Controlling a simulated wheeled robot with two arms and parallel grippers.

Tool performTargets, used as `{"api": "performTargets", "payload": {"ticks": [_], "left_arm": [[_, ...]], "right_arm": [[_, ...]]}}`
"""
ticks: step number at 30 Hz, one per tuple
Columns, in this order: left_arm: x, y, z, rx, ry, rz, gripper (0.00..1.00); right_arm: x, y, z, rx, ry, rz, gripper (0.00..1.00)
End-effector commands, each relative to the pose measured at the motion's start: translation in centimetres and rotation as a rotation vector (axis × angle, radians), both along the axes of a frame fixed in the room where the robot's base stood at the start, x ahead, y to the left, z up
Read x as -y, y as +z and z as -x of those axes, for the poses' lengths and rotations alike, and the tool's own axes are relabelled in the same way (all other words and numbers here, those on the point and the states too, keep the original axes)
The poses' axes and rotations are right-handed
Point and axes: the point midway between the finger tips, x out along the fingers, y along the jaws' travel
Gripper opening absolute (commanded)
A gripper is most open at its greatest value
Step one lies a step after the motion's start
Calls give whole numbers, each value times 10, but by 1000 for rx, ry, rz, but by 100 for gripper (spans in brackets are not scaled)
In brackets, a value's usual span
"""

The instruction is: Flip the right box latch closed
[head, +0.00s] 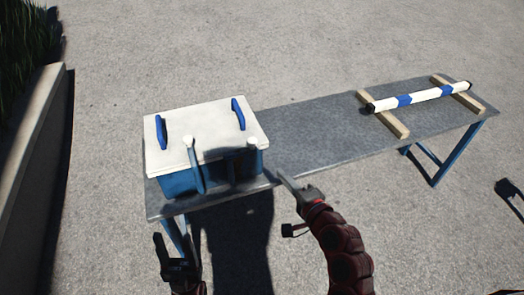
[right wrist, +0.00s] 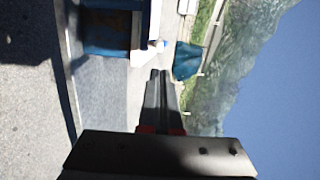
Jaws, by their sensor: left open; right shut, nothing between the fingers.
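The box has a blue body (head: 180,184) and a white lid (head: 200,118), which lies on top with two blue handles. At its front, the left latch (head: 196,170) is a grey-blue lever standing roughly upright with a pale tip above the lid edge. The right latch (head: 252,144) shows a pale tip at the front lid edge; its lower part is in shadow and hard to read. My right gripper (head: 282,176) is shut and empty, right of the box's front corner; its fingers (right wrist: 160,78) point toward the box side. My left gripper (head: 177,248) is open and empty, below the table's front left.
The grey table (head: 310,135) extends right from the box. A white and blue reel bar (head: 425,96) lies across two wooden supports (head: 385,115) at its far right. The table's middle is clear. A low wall (head: 35,170) runs along the left.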

Motion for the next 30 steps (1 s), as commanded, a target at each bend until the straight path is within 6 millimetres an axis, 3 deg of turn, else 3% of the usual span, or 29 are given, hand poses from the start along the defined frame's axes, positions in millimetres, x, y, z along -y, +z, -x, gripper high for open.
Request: {"api": "performTargets", "payload": {"ticks": [9,10,21,30], "left_arm": [[0,-42,0,0,0,0,55],[0,-32,0,-1,0,0,55],[0,-9,0,0,0,0,55],[0,-1,0,0,0,0,55]], "right_arm": [[-14,-10,-25,7,2,-3,0],[-17,-5,-31,2,3,0,0],[-49,-12,-94,-1,1,2,0],[-62,-17,-120,2,0,1,0]]}}
